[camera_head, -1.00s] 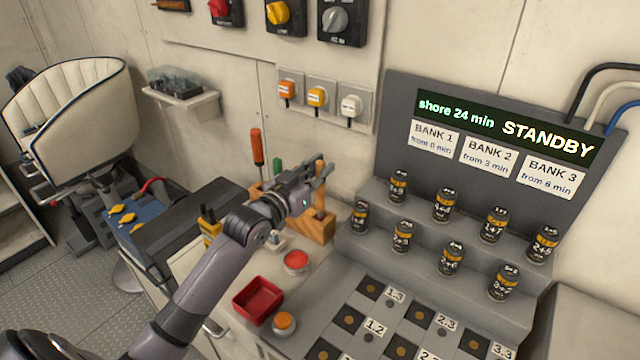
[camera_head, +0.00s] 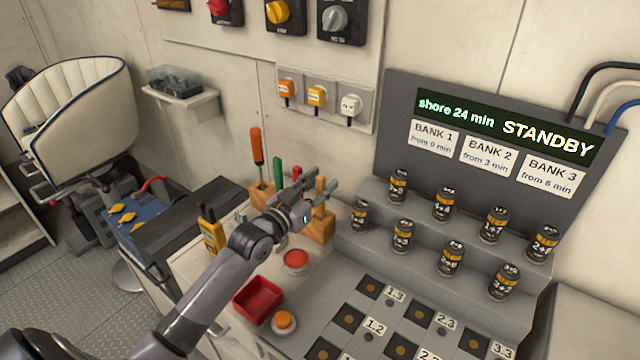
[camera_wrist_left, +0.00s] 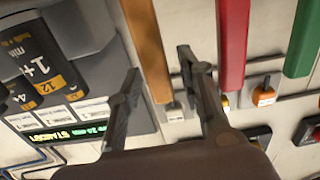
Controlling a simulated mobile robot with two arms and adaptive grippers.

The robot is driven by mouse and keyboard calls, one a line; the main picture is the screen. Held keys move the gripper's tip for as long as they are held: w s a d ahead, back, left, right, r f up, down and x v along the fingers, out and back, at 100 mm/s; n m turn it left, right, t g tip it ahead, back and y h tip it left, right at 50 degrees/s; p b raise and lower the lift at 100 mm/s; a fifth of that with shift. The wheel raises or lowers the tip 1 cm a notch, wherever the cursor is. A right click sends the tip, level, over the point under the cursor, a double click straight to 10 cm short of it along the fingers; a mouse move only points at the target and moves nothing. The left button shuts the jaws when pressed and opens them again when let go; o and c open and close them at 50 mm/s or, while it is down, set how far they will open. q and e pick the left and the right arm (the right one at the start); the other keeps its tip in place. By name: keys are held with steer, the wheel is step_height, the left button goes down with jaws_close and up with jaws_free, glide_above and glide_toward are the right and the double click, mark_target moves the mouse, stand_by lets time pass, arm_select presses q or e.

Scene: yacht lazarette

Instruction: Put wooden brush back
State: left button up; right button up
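A light wooden handle (camera_head: 319,186), which seems to be the wooden brush, stands upright at the right end of the wooden tool block (camera_head: 318,228). No bristles are visible. My left gripper (camera_head: 326,194) is at this handle, above the block. In the left wrist view the wooden handle (camera_wrist_left: 149,45) runs between the two spread fingers of my left gripper (camera_wrist_left: 158,68), with a gap visible on either side. The gripper is open. My arm hides part of the block. My right gripper is not in view.
Orange (camera_head: 256,147), green (camera_head: 278,171) and red handles stand in the block beside my gripper. Labelled black cans (camera_head: 360,215) stand on grey steps close to the right. A red tray (camera_head: 258,301), red button (camera_head: 296,262) and orange button (camera_head: 284,322) are on the counter.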

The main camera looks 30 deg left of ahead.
arm_select(q)
steer(key=shift+s+r, duration=0.1)
steer(key=s+a+b, duration=0.1)
steer(key=s, duration=1)
steer(key=shift+s+a+b, duration=0.3)
steer(key=shift+s+b, duration=0.05)
